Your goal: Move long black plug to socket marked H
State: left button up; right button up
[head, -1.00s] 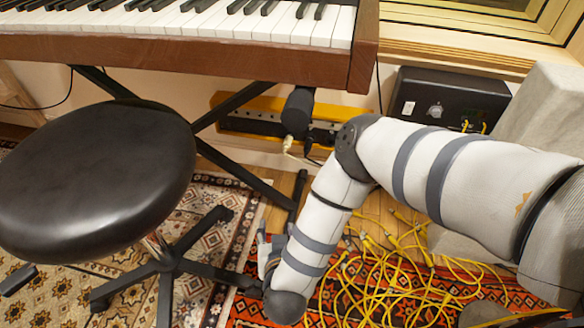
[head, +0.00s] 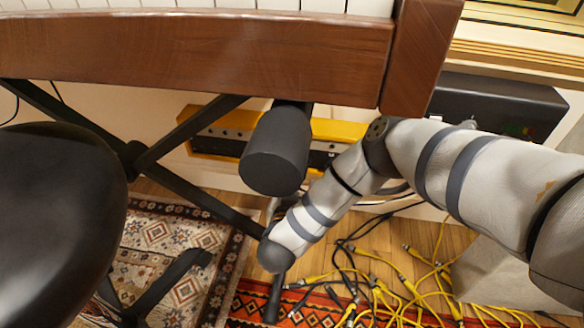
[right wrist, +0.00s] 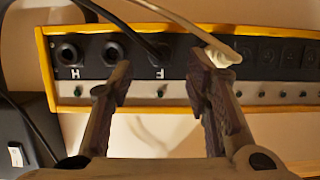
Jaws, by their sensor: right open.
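In the right wrist view the yellow-edged black socket panel (right wrist: 290,22) runs across the picture. The socket marked H (right wrist: 68,52) is empty, at its left end. Another empty socket (right wrist: 113,50) lies to its right. In the head view the panel (head: 325,130) is partly hidden. My left gripper is not in view.
The keyboard (head: 200,45) overhangs the panel, with crossed stand legs (head: 190,130) and a dark cylinder (head: 278,150) in front. A black stool (head: 55,220) stands left. A black box (head: 500,100) is at right. Yellow cables (head: 400,290) litter the floor.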

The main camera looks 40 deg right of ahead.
aim_at(300, 178)
jog(key=b+x, duration=0.1)
jog(key=x, duration=0.3)
jog(key=shift+w+d+f+b, duration=0.15)
jog(key=shift+d+f+b, duration=0.1)
jog(key=shift+b, duration=0.15)
jog(key=shift+w+d+r, duration=0.1)
jog(key=shift+w+d, duration=0.15)
grip_shut()
